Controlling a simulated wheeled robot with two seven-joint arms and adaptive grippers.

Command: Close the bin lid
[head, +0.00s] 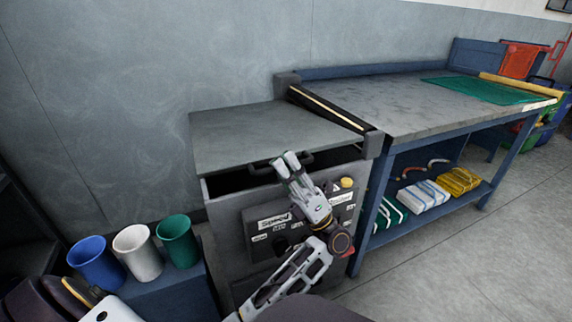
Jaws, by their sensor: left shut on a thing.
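The bin (222,215) is a grey metal box with labels and a yellow button on its front, left of the workbench. Its flat grey lid (250,135) is slightly raised, with a dark gap between the lid's front edge and the bin's rim. A dark handle (305,159) is at the lid's front edge. My left gripper (287,165) is at this handle with its fingers shut on it, hiding the handle's middle. My left arm covers part of the bin's front. My right gripper is not in view.
Blue (95,263), white (138,252) and green (177,241) cups stand on a low blue stand left of the bin. Open floor (450,270) lies at the right front.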

